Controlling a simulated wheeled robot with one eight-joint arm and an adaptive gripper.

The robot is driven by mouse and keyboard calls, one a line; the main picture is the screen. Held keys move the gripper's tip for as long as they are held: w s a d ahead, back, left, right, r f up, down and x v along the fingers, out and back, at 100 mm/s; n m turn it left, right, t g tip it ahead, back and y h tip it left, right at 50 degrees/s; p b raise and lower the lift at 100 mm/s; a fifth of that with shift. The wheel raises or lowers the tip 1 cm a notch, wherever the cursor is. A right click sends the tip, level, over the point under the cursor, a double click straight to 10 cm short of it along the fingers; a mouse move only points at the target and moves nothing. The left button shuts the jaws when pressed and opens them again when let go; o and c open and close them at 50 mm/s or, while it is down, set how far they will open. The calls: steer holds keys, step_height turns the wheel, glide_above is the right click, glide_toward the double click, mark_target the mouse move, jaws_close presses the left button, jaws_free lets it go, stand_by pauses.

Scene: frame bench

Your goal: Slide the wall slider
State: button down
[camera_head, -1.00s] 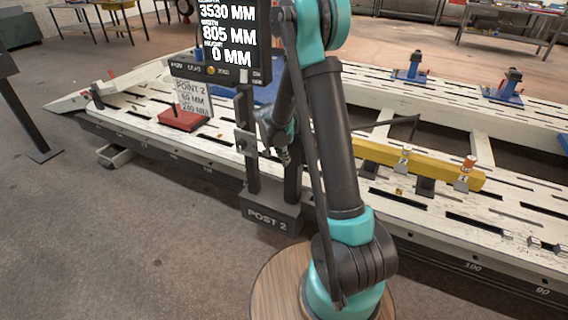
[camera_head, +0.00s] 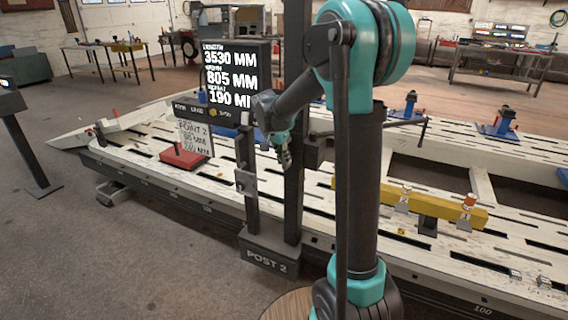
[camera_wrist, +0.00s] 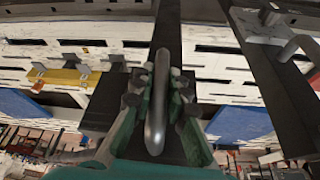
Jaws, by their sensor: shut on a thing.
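The wall slider is a dark carriage (camera_head: 318,152) on the tall dark column (camera_head: 294,205) marked POST 2, with a dark measuring arm (camera_head: 395,123) reaching right over the bench. My gripper (camera_head: 284,156) is at the column, at about carriage height. In the wrist view my gripper (camera_wrist: 158,92) is shut on a smooth grey rounded handle (camera_wrist: 154,115), which lies between its fingers. My own fingers and arm hide where the handle meets the carriage. The display (camera_head: 231,80) beside the column reads 3530, 805 and 190, with the last line partly covered.
The white slotted bench (camera_head: 130,158) spans the view behind the post. A yellow beam (camera_head: 450,212) and blue clamps (camera_head: 498,128) stand on it. A red block (camera_head: 185,157) sits left of the post.

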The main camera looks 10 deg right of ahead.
steer(key=c, duration=1.5)
jaws_free()
steer(key=v, duration=1.2)
steer(key=s+d+f+n+y, duration=0.1)
steer(key=s+d+f+n, duration=0.1)
steer(key=s+f, duration=0.5)
steer(key=s+d+f+n+y, duration=0.1)
steer(key=s+d+f+n, duration=0.2)
steer(key=s+f, duration=0.4)
steer(key=s+d+f+n+t+y, duration=0.1)
steer(key=s+f+n, duration=0.3)
steer(key=s, duration=0.9)
steer(key=shift+s+d+f, duration=0.1)
steer(key=shift+d+f, duration=0.3)
steer(key=shift+f, duration=0.45)
steer(key=shift+s+d+f, duration=0.1)
steer(key=shift+d+f, duration=0.3)
steer(key=shift+f, duration=0.45)
